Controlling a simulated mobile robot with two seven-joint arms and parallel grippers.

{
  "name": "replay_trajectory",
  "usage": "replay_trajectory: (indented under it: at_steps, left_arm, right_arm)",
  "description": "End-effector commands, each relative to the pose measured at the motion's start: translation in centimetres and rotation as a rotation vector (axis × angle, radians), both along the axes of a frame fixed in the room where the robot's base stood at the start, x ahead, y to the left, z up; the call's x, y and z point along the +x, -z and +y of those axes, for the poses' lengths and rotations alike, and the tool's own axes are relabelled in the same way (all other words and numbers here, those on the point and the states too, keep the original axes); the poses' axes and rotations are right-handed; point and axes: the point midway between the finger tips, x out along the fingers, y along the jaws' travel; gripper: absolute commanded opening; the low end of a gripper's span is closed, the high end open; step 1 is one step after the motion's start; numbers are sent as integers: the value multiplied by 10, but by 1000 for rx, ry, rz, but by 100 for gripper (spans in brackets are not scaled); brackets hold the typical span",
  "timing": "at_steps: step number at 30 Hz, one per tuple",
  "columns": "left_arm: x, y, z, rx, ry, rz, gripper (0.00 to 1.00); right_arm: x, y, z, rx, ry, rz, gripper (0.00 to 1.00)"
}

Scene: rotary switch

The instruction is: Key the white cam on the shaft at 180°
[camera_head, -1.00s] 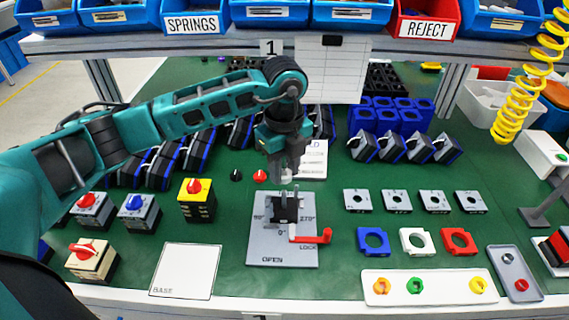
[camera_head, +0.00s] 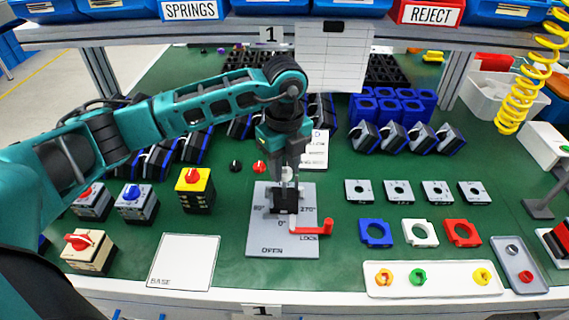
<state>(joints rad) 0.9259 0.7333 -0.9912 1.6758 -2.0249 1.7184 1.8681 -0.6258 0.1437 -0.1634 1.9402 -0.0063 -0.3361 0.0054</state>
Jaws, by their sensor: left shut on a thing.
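My left gripper (camera_head: 287,172) is above the grey fixture plate (camera_head: 268,238) and shut on a small white part, seemingly the white cam (camera_head: 287,177). The fingers partly hide the cam, so its angle cannot be read. The cam is right above the black block (camera_head: 285,202) at the plate's middle; the shaft is hidden there, and I cannot tell whether they touch. The plate is marked 90°, 270°, 0°, OPEN and LOCK. A red-handled lever (camera_head: 312,230) lies at its right, near LOCK. My right gripper is not in view.
A blank BASE plate (camera_head: 184,262) lies front left. Finished switches (camera_head: 137,203) stand at left. Grey plates (camera_head: 397,192), coloured square rings (camera_head: 419,233) and a white tray of coloured cams (camera_head: 433,279) are at right. A red knob (camera_head: 260,167) lies behind the fixture.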

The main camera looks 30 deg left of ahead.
Motion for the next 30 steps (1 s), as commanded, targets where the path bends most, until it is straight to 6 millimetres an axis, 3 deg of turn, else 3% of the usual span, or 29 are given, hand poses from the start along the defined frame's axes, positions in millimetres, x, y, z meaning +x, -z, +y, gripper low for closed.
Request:
replay_trajectory:
  at_steps: [21, 22, 30]
  left_arm:
    - [0, 23, 0, 0, 0, 0, 6]
    - [0, 22, 0, 0, 0, 0, 36]
    - [0, 21, 0, 0, 0, 0, 62]
  right_arm:
    - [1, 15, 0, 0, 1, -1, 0]
    - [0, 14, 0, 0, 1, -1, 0]
    - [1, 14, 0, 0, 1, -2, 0]
